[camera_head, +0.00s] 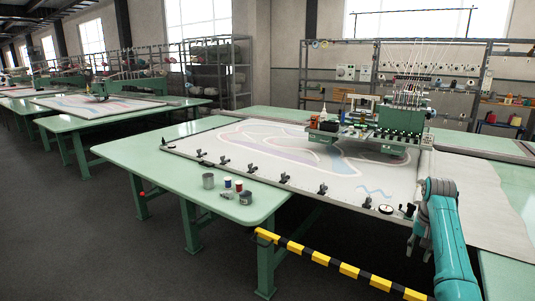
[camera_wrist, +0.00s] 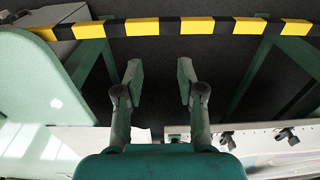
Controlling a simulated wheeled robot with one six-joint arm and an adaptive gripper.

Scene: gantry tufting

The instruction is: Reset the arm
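My teal arm (camera_head: 447,238) rises at the lower right in the head view, folded with its wrist end pointing down beside the front edge of the near table. My gripper (camera_wrist: 157,82) shows in the wrist view with its two fingers apart and nothing between them. Dark floor lies behind the gap.
A yellow-black barrier bar (camera_head: 340,267) runs close to the arm; it crosses the top of the wrist view (camera_wrist: 180,26). The green table (camera_head: 150,158) carries stretched cloth (camera_head: 270,140), edge clamps, a tin (camera_head: 208,181) and spools. A tufting gantry (camera_head: 400,125) stands over the cloth.

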